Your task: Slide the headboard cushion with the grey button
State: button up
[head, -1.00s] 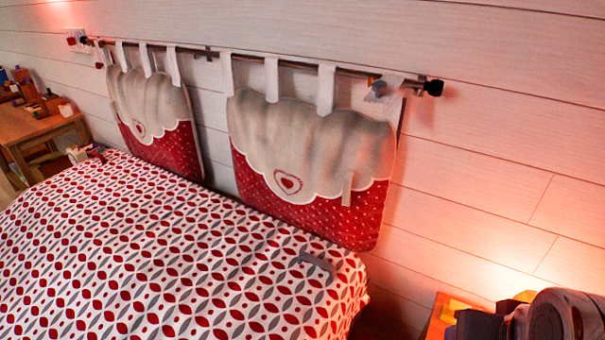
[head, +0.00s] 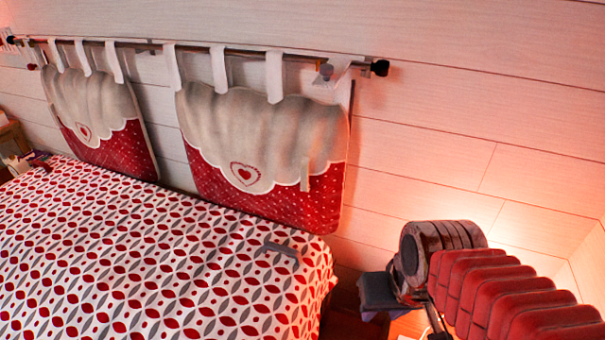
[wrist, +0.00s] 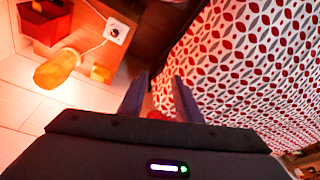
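Two cushions with grey-white scalloped tops and red dotted lower parts hang by white loops from a rod (head: 215,48). The right cushion (head: 320,200) has a heart patch and a small beige tab; the left cushion (head: 128,150) also has a heart. A small grey knob-like piece (head: 326,72) shows near the rod's right end, above the right cushion. I cannot tell whether it is the grey button. My gripper (wrist: 157,82) is open, its fingers apart, with the bed beyond. In the head view my arm is at lower right, apart from the cushions.
The patterned bed (head: 130,260) fills the lower left, with a grey bar-shaped piece (head: 281,249) on it. In the wrist view, a glowing lamp (wrist: 58,70) and a wall socket (wrist: 116,31) show at left. The wall right of the cushions is bare.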

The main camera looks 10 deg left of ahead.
jog(key=w+a+f+t+y, duration=0.1)
jog(key=w+a+f+t, duration=0.1)
jog(key=w+a+f, duration=0.55)
jog(key=w+a+f+t+y, duration=0.1)
jog(key=w+a+f, duration=0.3)
jog(key=a, duration=0.6)
jog(key=w+a+f+t+y, duration=0.15)
jog(key=w+a+f, duration=0.25)
jog(key=w+a, duration=0.45)
jog(key=m+t+h, duration=0.3)
jog(key=t+h, duration=0.2)
jog(key=t, duration=0.6)
send_near(304, 171)
jog(key=s, duration=0.5)
jog(key=shift+r+n, duration=0.2)
jog(key=shift+n, duration=0.1)
jog(key=w, duration=1.3)
jog(key=shift+w+d, duration=0.15)
jog(key=shift+w, duration=0.25)
